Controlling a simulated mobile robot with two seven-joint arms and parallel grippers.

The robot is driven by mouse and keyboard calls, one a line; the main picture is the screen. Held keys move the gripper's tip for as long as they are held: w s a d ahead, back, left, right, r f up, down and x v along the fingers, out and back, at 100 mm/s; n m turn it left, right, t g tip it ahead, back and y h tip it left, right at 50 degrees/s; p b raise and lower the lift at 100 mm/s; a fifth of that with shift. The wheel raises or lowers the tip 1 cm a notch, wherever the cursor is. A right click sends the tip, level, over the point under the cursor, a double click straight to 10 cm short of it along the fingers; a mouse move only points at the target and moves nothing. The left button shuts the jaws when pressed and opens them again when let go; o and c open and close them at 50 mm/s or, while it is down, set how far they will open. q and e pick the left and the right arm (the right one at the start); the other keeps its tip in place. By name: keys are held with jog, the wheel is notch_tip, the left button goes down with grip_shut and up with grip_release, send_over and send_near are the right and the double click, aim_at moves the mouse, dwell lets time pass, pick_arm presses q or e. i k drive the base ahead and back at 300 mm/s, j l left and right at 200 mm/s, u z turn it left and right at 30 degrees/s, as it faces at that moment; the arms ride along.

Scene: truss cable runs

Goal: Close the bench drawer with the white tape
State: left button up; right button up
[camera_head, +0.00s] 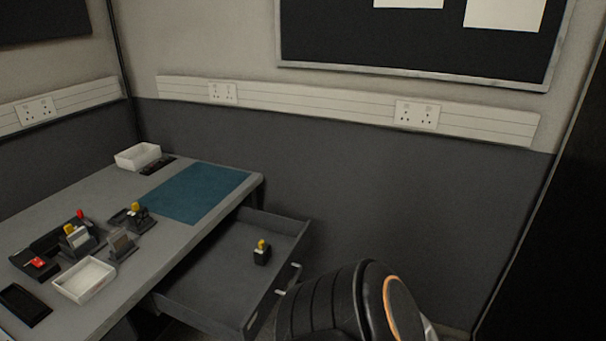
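The bench drawer (215,280) is pulled out from the near right side of the grey bench (180,236). A small black block with a yellow top (262,254) stands inside it, toward the drawer front. Small pale pieces (281,291) show on the outer face of the drawer front; I cannot tell whether they are a handle or white tape. A black rounded arm link of mine with an orange ring stands close to the drawer front and hides part of what lies beyond. Neither gripper is in view.
On the bench are a teal mat (200,192), a white box (137,156) at the back, a white tray (84,280) and several dark holders with red, yellow and grey pieces (78,236). A dark panelled wall (400,190) stands behind the bench.

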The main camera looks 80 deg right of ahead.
aim_at(218, 289)
jog(key=z, duration=2.35)
jog(key=k+l, duration=0.05)
